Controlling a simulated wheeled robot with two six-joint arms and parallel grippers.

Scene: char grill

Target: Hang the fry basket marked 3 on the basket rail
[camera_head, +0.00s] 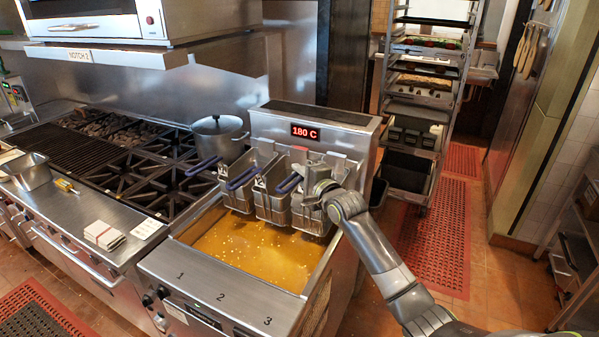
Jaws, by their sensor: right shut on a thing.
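The fryer (150,262) has 1, 2 and 3 marked on its front ledge. Three wire fry baskets with blue handles are side by side at its back, above the oil. The rightmost, in line with the 3, is basket 3 (311,221); the others are the left basket (238,198) and the middle basket (272,206). My right gripper (312,187) is shut at basket 3's handle (289,184), and hides part of the basket's top. Basket 3 looks level with the middle one; whether it is hooked on the rail is hidden. My left gripper is out of view.
The fryer's back housing (350,143) carries a red 180 C display (305,132). Golden oil (250,255) with floating bits fills the vat. A lidded pot (219,138) stands on the burners to the left. A tray rack (425,110) stands behind right, over red mats.

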